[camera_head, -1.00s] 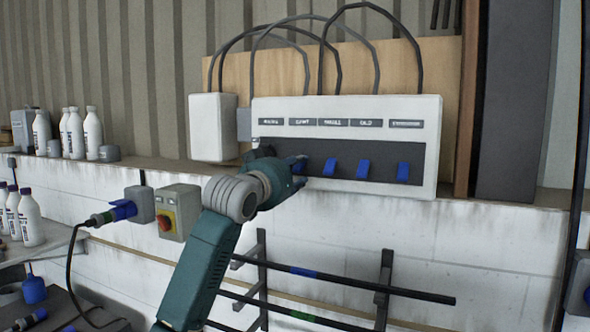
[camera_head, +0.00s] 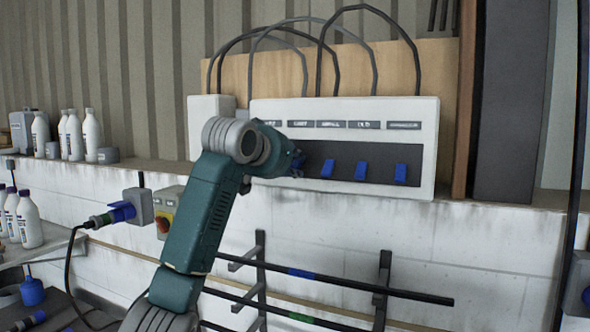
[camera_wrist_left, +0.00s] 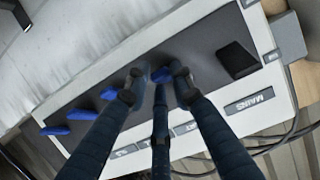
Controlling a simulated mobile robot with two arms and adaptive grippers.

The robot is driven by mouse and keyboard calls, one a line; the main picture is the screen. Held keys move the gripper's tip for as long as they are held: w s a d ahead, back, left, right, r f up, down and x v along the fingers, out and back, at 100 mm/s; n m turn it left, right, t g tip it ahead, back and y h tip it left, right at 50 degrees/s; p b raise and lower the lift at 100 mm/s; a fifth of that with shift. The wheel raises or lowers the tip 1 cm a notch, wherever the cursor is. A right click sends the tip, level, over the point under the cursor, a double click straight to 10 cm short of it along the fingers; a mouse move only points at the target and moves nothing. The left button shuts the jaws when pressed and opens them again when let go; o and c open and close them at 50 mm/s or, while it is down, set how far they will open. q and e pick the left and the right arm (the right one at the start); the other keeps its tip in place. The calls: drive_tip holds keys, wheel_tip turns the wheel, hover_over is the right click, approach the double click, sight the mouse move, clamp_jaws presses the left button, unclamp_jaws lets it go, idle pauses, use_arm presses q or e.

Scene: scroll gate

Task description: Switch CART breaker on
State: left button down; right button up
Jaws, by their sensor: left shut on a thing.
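The white breaker box (camera_head: 345,108) is on the wall ledge, with labels above a dark strip of switches. In the left wrist view, a black switch (camera_wrist_left: 237,60) is by the MAINS label (camera_wrist_left: 250,103). The blue switch (camera_wrist_left: 162,74) beside it, second in the row and so the CART breaker, is between my left fingertips. My left gripper (camera_head: 296,164) is shut on this switch; it also shows in the left wrist view (camera_wrist_left: 159,84). The fingers partly hide the switch, so its position cannot be told. My right gripper is not in view.
Further blue switches (camera_head: 361,170) sit to the right in the row. Black cables (camera_head: 322,60) rise from the box. Below are a rack with dark rods (camera_head: 330,280) and a grey-yellow switch box (camera_head: 168,205). White bottles (camera_head: 91,135) stand at left.

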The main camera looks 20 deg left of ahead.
use_arm(q)
drive_tip(key=g, duration=0.2)
drive_tip(key=shift+r+g, duration=0.45)
drive_tip(key=shift+g, duration=0.25)
drive_tip(key=shift+a, duration=0.1)
drive_tip(key=c, duration=1.8)
unclamp_jaws()
drive_tip(key=shift+o, duration=1.1)
drive_tip(key=shift+a+r, duration=0.1)
drive_tip(key=shift+r, duration=0.1)
drive_tip(key=v, duration=1.1)
drive_tip(key=shift+s+r, duration=0.3)
drive_tip(key=shift+r, duration=0.05)
